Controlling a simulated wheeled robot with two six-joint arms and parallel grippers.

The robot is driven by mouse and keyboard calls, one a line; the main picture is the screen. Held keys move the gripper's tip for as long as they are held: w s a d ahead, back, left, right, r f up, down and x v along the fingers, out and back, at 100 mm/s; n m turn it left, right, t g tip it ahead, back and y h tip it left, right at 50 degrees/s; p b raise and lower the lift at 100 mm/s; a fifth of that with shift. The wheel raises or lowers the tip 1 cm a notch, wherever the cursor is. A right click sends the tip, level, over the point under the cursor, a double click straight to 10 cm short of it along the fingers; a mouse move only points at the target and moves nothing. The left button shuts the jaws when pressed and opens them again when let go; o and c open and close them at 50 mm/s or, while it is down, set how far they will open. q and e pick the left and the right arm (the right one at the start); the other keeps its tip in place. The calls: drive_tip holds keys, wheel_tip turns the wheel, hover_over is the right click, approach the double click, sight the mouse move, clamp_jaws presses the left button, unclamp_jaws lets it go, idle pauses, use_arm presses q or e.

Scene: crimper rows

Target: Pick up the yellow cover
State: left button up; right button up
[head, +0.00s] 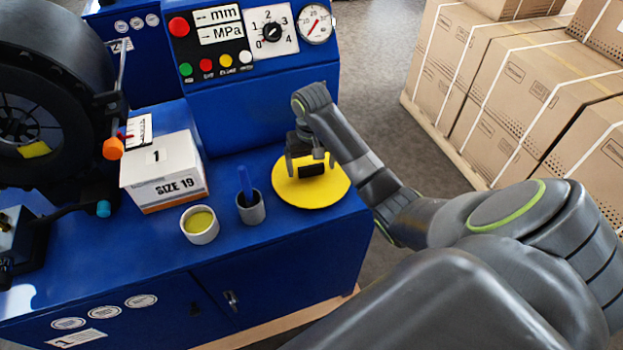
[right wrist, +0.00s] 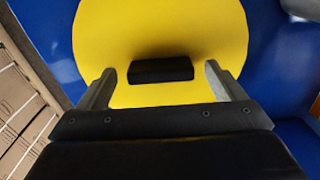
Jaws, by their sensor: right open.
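The yellow cover (head: 322,197) is a flat round disc with a black block-shaped handle (head: 311,170) on top. It lies on the blue bench at its right part. In the right wrist view the yellow cover (right wrist: 205,28) fills the upper middle, and its black handle (right wrist: 161,70) lies between my fingers. My right gripper (head: 310,163) is over the cover, its fingers apart on either side of the handle. In the right wrist view my right gripper (right wrist: 158,85) is open, with gaps between each finger and the handle. My left gripper is not in view.
Left of the cover stand a grey cup (head: 251,212) with a blue stick and a white cup (head: 200,226) with yellow contents. A white SIZE 19 box (head: 163,172) is further left. A control panel (head: 250,35) rises behind. Cartons (head: 540,85) stand at the right.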

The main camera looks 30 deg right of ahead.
drive_tip(key=shift+c, duration=0.3)
drive_tip(key=c, duration=1.5)
drive_tip(key=shift+o, duration=0.2)
drive_tip(key=shift+r, duration=0.1)
